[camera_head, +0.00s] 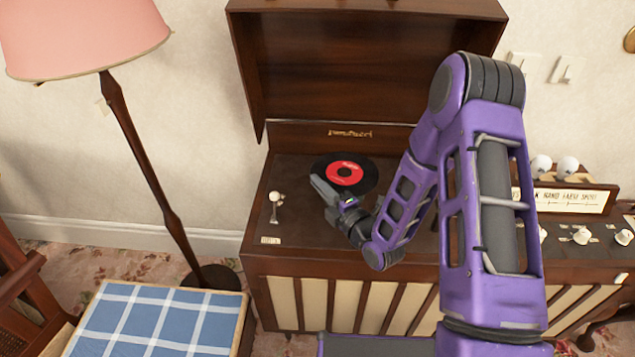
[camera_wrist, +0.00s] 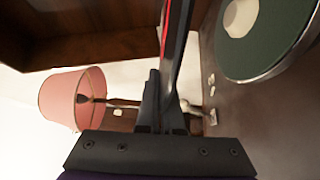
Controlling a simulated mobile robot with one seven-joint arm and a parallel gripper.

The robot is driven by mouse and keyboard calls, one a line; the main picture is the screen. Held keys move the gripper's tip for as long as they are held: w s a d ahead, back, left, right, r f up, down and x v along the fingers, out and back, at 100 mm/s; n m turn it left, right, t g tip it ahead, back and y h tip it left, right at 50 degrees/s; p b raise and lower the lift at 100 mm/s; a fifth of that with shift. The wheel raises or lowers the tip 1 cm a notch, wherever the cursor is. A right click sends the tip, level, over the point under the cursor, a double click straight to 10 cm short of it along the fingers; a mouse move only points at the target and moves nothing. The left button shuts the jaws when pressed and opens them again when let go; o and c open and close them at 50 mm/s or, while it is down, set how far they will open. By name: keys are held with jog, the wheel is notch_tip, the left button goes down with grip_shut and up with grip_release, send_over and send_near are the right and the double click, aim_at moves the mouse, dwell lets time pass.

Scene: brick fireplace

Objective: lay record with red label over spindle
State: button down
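The record (camera_head: 371,178), black with a red label, is held roughly level over the record player deck in the head view. In the wrist view the record (camera_wrist: 178,45) shows nearly edge-on. My gripper (camera_head: 325,188) is shut on its near left edge; the fingers also show in the wrist view (camera_wrist: 163,105). The green platter (camera_wrist: 275,55) with a silver rim lies beside the record in the wrist view, with a visible gap between them. A pale round piece (camera_wrist: 240,17) sits at the platter's middle, likely at the spindle. In the head view the record and gripper hide the platter.
The raised wooden lid (camera_head: 345,65) stands behind the deck. A pale knobbed lever (camera_head: 275,205) is at the deck's left. A pink lamp (camera_head: 80,35) and a blue checked cushion (camera_head: 155,320) are left. White knobs and a lettered panel (camera_head: 570,200) are right.

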jog(key=shift+f+b, duration=0.1)
jog(key=shift+b, duration=0.55)
jog(key=shift+f, duration=1.85)
jog(key=shift+f, duration=1.2)
dwell(3.5)
jog(key=c, duration=1)
grip_release()
